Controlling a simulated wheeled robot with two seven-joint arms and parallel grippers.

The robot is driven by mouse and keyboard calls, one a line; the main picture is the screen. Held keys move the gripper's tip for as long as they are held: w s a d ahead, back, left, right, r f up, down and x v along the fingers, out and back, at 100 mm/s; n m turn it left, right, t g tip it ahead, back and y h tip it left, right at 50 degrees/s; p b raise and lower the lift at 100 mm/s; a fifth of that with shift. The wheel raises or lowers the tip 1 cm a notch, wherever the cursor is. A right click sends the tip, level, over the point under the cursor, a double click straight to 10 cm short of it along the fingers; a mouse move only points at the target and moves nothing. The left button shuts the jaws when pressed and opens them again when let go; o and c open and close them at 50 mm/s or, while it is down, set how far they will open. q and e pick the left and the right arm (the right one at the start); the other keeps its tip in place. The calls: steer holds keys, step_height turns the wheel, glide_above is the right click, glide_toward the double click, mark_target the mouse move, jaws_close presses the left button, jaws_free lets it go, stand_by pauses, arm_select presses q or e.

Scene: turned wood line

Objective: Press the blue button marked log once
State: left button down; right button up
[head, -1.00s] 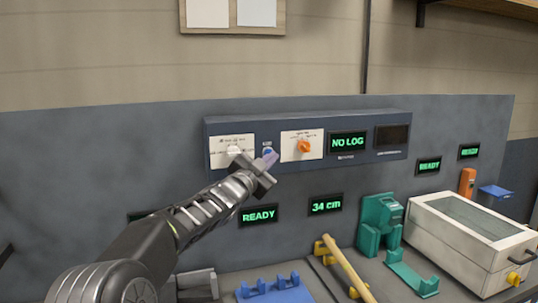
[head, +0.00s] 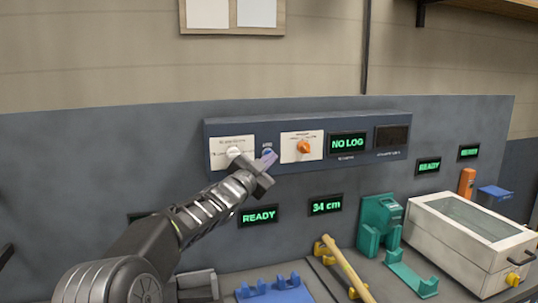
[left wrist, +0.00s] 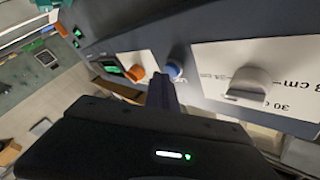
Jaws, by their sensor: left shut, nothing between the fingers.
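The blue button (head: 267,154) sits on the dark control panel (head: 364,117), between a white plate with a white knob and a white plate with an orange knob. My left gripper (head: 269,161) is shut and empty, its fingertips at the button and partly covering it in the head view. In the left wrist view the blue button (left wrist: 175,70) shows just past the shut fingers (left wrist: 163,88). I cannot tell whether the fingertips touch it. The panel display (head: 347,142) reads NO LOG. My right gripper is not in view.
The white knob (head: 233,152) and the orange knob (head: 304,146) flank the button closely. Below stand a blue cradle (head: 275,288), a wooden piece (head: 345,266), a green device (head: 378,222) and a white box (head: 470,240) on the bench. Displays below read READY and 34 cm.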

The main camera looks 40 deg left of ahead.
arm_select(q)
steer(key=shift+w+a+p, duration=0.2)
steer(key=shift+a+p, duration=0.1)
steer(key=shift+p, duration=0.1)
stand_by(0.5)
stand_by(0.3)
steer(key=shift+s+d+b, duration=0.45)
steer(key=shift+d+b, duration=0.2)
steer(key=shift+b, duration=0.15)
steer(key=s+d+b, duration=0.1)
steer(key=d+b, duration=0.1)
steer(key=s+d+b, duration=0.2)
steer(key=shift+w, duration=0.1)
stand_by(0.9)
